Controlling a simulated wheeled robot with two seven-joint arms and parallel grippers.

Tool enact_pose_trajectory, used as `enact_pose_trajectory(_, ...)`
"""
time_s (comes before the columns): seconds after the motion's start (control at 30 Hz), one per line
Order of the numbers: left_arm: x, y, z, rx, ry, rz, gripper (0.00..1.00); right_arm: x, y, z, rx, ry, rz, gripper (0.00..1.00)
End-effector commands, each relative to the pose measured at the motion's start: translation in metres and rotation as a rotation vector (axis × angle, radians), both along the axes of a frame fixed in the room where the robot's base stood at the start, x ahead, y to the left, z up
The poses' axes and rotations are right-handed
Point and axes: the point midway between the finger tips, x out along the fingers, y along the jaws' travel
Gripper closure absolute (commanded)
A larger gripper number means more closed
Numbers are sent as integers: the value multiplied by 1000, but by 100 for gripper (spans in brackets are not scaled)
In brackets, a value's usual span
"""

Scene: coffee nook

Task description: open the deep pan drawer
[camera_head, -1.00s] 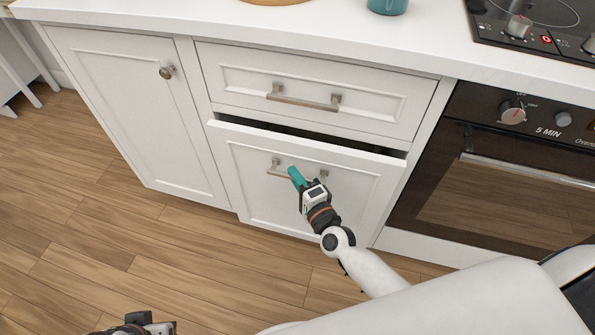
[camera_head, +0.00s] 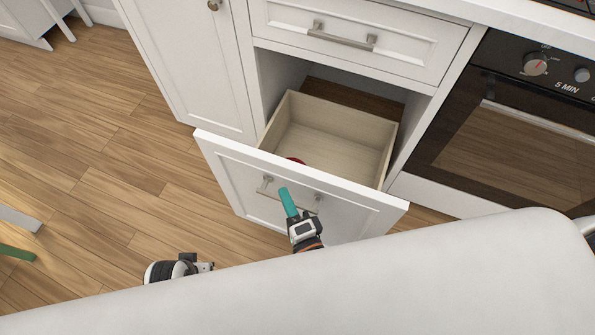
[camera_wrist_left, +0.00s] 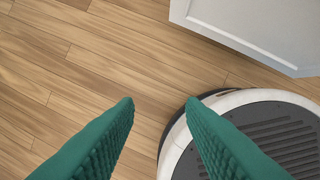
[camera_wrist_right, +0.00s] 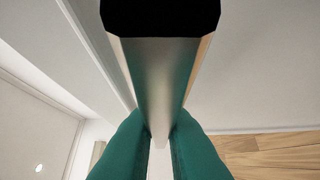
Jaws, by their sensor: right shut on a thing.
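The deep pan drawer (camera_head: 240,177) is the lower white drawer, pulled well out, its pale wooden box (camera_head: 335,140) showing. Part of a red thing (camera_head: 296,160) shows inside it, mostly hidden behind the front panel. My right gripper (camera_head: 287,203) is at the bar handle (camera_head: 265,187) on the drawer front. In the right wrist view its green fingers are shut on the metal handle (camera_wrist_right: 160,85), one on each side. My left gripper (camera_wrist_left: 160,110) is open and empty above the floor in the left wrist view. In the head view only part of the left wrist shows, low down.
The upper drawer (camera_head: 355,35) is shut above. A cabinet door (camera_head: 195,75) is shut to the left, and the oven (camera_head: 510,140) stands to the right. Wood floor (camera_head: 100,180) lies clear to the left of the drawer. A green-and-white piece of furniture shows at the left edge.

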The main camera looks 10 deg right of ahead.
Motion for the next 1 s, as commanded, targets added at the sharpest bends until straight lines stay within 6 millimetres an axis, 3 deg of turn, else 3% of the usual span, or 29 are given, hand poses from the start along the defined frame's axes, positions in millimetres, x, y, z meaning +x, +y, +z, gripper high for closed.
enact_pose_trajectory(0.1,-1,0,-4,-1,2,0,64,-19,12,-1,-1,4,-1,100)
enact_pose_trajectory(0.3,-1,0,-8,0,4,-1,64,-37,24,-1,0,2,-1,100)
enact_pose_trajectory(0.83,-2,0,-11,0,5,-2,64,-43,28,-1,-1,0,-3,100)
enact_pose_trajectory(0.9,-2,0,-11,0,5,-2,64,-43,28,-1,-1,0,-2,82)
enact_pose_trajectory(1.0,-2,0,-11,0,5,-1,64,-43,29,0,-1,0,-2,68)
